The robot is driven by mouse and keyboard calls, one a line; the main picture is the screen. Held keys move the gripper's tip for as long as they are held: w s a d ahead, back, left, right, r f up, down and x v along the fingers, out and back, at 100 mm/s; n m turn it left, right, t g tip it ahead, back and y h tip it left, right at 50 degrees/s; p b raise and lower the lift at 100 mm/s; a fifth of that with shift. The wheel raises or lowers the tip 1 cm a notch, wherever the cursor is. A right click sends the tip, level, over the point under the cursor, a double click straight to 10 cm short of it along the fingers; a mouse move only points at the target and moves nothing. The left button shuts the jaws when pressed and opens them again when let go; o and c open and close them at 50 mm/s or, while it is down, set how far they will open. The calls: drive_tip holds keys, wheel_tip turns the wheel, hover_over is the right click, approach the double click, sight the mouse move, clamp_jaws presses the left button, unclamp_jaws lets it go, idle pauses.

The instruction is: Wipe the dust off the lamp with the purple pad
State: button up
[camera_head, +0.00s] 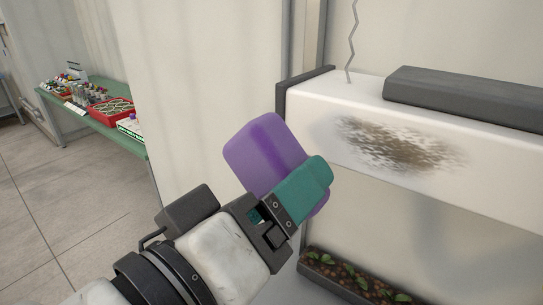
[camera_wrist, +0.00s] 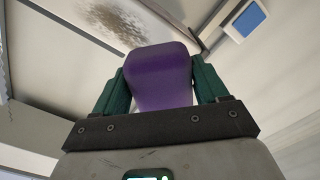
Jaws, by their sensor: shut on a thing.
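The lamp (camera_head: 465,194) is a long white box with dark grey parts on top and at its left end, on the right of the head view. A brown-grey dust patch (camera_head: 398,147) covers part of its front face. It also shows in the wrist view (camera_wrist: 118,24). My gripper (camera_head: 300,190) has teal fingers and is shut on the purple pad (camera_head: 262,150). In the wrist view the pad (camera_wrist: 157,75) sits between both fingers. The pad is left of the dust patch and appears apart from it. My fingers hide part of the pad.
A planter tray (camera_head: 350,284) with small green seedlings stands below the lamp. A thin wire (camera_head: 352,40) rises from the lamp's top. A green table (camera_head: 125,139) with a red tray (camera_head: 108,112) and small items is at the left. Bare tiled floor lies at the lower left.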

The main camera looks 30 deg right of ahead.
sight(446, 177)
drive_tip(key=shift+x, duration=3.35)
drive_tip(key=shift+x, duration=1.05)
drive_tip(key=shift+s+d, duration=0.25)
drive_tip(key=shift+s, duration=0.5)
drive_tip(key=shift+s+d, duration=0.2)
drive_tip(key=shift+s, duration=0.55)
drive_tip(key=shift+s+d+r+p, duration=0.1)
drive_tip(key=shift+s+d+p, duration=0.35)
drive_tip(key=shift+s, duration=0.75)
drive_tip(key=shift+s+d+f+p, duration=0.1)
drive_tip(key=shift+s+d+p, duration=0.1)
drive_tip(key=shift+s+d, duration=0.75)
drive_tip(key=shift+s+d+r+p, duration=0.1)
drive_tip(key=shift+s+d+p, duration=0.2)
drive_tip(key=shift+s, duration=1.15)
drive_tip(key=shift+s+r+p, duration=0.15)
drive_tip(key=shift+p, duration=0.3)
drive_tip(key=shift+s+p, duration=0.15)
drive_tip(key=shift+p, duration=0.55)
drive_tip(key=shift+s+d+p, duration=0.15)
drive_tip(key=shift+s+p, duration=0.05)
drive_tip(key=shift+p, duration=0.45)
drive_tip(key=shift+s+d+p, duration=0.1)
drive_tip(key=shift+s+p, duration=0.2)
drive_tip(key=shift+p, duration=0.25)
